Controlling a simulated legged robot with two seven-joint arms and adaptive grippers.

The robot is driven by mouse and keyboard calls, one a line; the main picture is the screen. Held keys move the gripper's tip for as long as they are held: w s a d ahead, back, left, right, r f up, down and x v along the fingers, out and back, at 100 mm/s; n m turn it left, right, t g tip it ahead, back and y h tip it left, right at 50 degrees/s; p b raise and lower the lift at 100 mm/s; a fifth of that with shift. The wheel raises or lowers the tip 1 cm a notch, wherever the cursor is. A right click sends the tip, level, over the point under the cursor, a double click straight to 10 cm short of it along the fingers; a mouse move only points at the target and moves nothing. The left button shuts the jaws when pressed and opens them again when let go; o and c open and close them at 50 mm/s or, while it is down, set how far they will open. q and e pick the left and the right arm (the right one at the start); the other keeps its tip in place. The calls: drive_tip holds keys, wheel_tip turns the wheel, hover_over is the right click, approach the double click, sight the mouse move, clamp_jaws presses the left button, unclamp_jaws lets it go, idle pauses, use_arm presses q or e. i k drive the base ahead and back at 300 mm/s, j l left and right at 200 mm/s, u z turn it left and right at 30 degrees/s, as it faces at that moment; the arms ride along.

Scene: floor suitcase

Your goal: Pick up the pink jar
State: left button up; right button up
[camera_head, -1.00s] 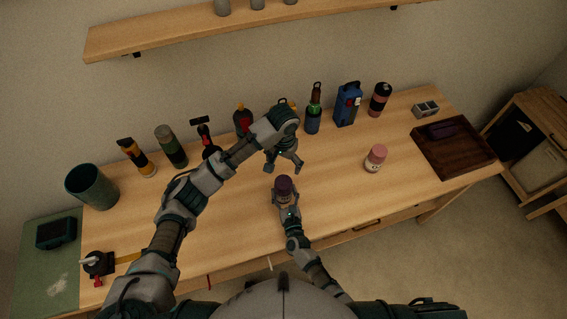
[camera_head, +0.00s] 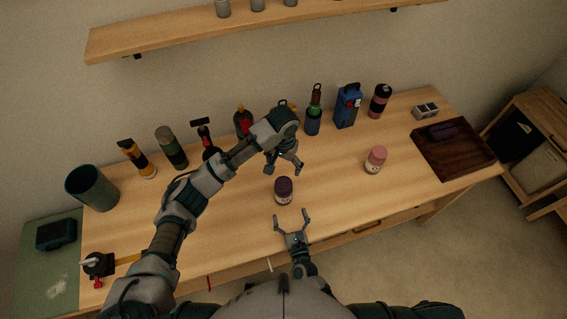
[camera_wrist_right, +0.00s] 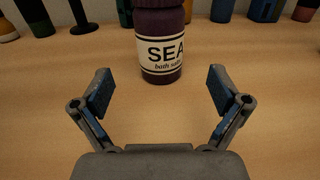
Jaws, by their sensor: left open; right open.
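The pink jar (camera_head: 375,160) stands upright on the wooden table, right of the middle, with a pale label and a pink lid. A dark purple jar (camera_head: 284,191) stands upright near the table's middle; in the right wrist view the purple jar (camera_wrist_right: 160,42) has a label reading "SEA". My right gripper (camera_head: 292,217) is open and empty in front of the purple jar, not touching it; its open fingers (camera_wrist_right: 160,92) show in the right wrist view. My left gripper (camera_head: 284,170) is open and empty, above the table behind the purple jar and left of the pink jar.
Bottles, flasks and tools stand along the back of the table (camera_head: 335,205). A dark wooden tray (camera_head: 460,160) holding a purple item lies at the right end. A green cup (camera_head: 92,187) stands at the left. A shelf (camera_head: 180,33) hangs above. The table around the pink jar is clear.

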sight(372, 167)
drive_tip(key=k+l, duration=0.15)
drive_tip(key=k, duration=0.35)
drive_tip(key=k+l, duration=0.2)
drive_tip(key=k, duration=0.25)
